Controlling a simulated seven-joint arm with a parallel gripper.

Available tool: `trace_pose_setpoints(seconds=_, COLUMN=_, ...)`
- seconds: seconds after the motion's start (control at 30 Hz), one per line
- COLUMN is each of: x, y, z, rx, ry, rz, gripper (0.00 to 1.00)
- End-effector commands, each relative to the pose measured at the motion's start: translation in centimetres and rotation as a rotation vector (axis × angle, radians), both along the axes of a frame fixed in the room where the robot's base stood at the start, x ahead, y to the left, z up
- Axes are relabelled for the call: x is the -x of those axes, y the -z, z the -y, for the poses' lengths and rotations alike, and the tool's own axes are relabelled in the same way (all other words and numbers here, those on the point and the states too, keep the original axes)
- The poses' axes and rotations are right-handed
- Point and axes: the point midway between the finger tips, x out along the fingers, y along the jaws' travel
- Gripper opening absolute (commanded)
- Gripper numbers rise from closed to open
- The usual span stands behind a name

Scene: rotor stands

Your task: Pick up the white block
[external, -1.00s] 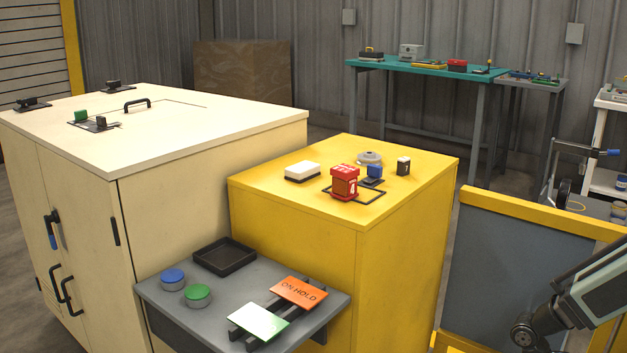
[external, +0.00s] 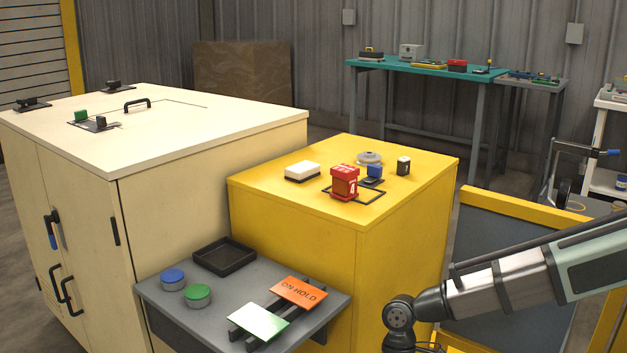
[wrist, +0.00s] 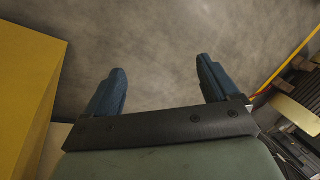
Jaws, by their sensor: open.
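A white block (external: 302,170) with a dark base lies on top of the yellow cabinet (external: 290,210), near its left edge in the external view. My gripper shows in the wrist view (wrist: 158,85) with two blue fingers spread apart and nothing between them. Bare grey floor lies beyond the fingers. In the external view my arm is at the lower right, in front of and below the cabinet top, well apart from the white block. The gripper itself is out of that view. The white block is not in the wrist view.
A red block (external: 344,182), a blue block (external: 375,171), a black block with a white top (external: 403,166) and a grey disc (external: 369,158) are right of the white block.

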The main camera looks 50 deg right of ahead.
Motion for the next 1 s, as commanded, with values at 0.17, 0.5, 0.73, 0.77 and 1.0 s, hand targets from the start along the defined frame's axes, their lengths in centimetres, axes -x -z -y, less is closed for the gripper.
trace_pose_setpoints(seconds=0.17, x=-3.7, y=-4.8, z=-9.1, rx=-0.129, ry=-0.147, rz=0.102, gripper=0.88)
trace_pose_setpoints(seconds=0.5, x=-7.2, y=-16.2, z=-24.5, rx=-0.353, ry=-0.413, rz=0.282, gripper=0.88)
trace_pose_setpoints(seconds=0.73, x=-10.9, y=-22.6, z=-28.2, rx=-0.405, ry=-0.548, rz=0.378, gripper=0.88)
trace_pose_setpoints(seconds=0.77, x=-11.7, y=-23.4, z=-28.2, rx=-0.404, ry=-0.561, rz=0.391, gripper=0.88)
trace_pose_setpoints(seconds=1.0, x=-20.8, y=-28.8, z=-22.8, rx=-0.313, ry=-0.666, rz=0.462, gripper=0.88)
